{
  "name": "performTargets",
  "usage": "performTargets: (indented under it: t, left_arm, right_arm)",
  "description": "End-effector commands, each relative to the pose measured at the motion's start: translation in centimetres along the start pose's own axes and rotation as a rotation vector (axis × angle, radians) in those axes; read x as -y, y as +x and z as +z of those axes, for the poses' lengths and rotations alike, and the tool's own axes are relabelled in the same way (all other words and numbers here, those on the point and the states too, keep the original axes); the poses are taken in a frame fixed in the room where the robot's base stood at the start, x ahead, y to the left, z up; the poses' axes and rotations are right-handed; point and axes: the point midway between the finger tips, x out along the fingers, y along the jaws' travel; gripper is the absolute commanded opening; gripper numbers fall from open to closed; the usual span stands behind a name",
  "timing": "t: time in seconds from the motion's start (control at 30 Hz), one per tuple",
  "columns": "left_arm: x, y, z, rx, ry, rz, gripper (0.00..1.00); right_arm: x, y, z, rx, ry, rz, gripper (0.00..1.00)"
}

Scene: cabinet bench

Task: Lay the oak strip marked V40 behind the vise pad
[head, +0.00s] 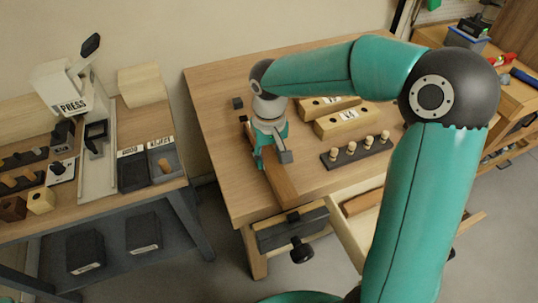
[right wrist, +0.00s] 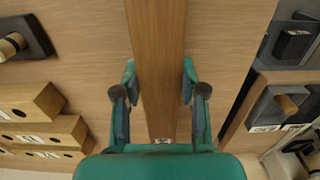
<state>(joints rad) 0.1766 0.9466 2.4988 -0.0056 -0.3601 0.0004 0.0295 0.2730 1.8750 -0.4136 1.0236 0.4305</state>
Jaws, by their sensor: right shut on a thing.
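A long brown wooden strip (head: 283,188) lies along the bench top, its near end close to the vise (head: 290,232) at the front edge. It also shows in the right wrist view (right wrist: 158,50), running between the fingers; a small pale label near the gripper is too small to read. My right gripper (head: 270,152) is shut on this strip, its fingers on both long sides (right wrist: 160,85). Two pale wooden blocks with dark-lettered labels, a front one (head: 347,121) and a rear one (head: 325,105), lie right of the gripper. My left gripper is not in view.
A dark rack with several pegs (head: 356,150) stands right of the strip. An open drawer (head: 345,222) juts out at the front, holding a brown piece (head: 362,202). A press (head: 75,95) and dark bins (head: 132,175) are on the left bench. My right arm crosses the right side.

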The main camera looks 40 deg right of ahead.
Motion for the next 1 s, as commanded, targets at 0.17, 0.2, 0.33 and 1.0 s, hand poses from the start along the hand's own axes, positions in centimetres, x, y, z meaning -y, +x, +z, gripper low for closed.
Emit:
performTargets:
  t: [0.17,0.2,0.33,1.0]
  left_arm:
    - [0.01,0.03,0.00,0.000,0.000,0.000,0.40]
    - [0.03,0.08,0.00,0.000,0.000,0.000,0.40]
    - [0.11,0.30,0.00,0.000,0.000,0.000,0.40]
    - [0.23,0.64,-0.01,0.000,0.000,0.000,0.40]
  right_arm:
    - [0.02,0.01,-0.03,-0.001,0.000,0.000,0.00]
    - [0.03,0.07,-0.03,-0.001,0.000,0.000,0.00]
    - [0.04,0.35,-0.03,-0.001,-0.001,0.000,0.00]
    - [0.09,0.80,-0.05,-0.001,-0.002,0.000,0.00]
